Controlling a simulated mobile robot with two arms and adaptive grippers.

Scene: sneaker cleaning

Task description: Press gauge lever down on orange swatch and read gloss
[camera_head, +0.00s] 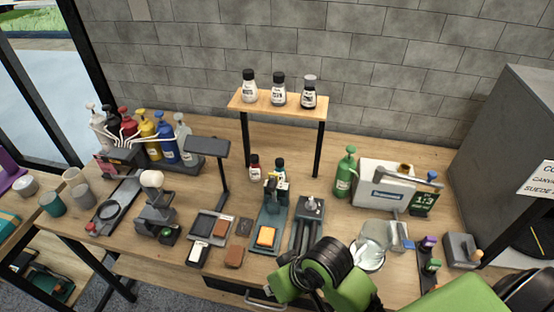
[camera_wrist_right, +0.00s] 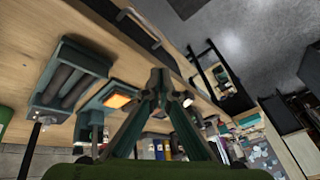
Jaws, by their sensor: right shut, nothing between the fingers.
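The orange swatch (camera_head: 266,236) lies on the teal base of the gauge (camera_head: 257,248) at the middle of the bench. The gauge's upright head (camera_head: 276,186) stands behind the swatch; its lever is too small to make out clearly. In the right wrist view the orange swatch (camera_wrist_right: 119,100) glows beside the fingers, on the teal gauge (camera_wrist_right: 98,104). My right gripper (camera_wrist_right: 161,78) is shut and empty, its fingertips together and apart from the swatch in that picture. In the head view my green right arm (camera_head: 345,285) hides the fingertips. My left gripper is not in view.
A grey roller-like device (camera_head: 308,222) stands right of the gauge. Brown and white blocks (camera_head: 234,256) lie to its left. A small shelf (camera_head: 275,106) with bottles stands behind. A glass jar (camera_head: 369,254) and a white machine (camera_head: 383,188) are on the right.

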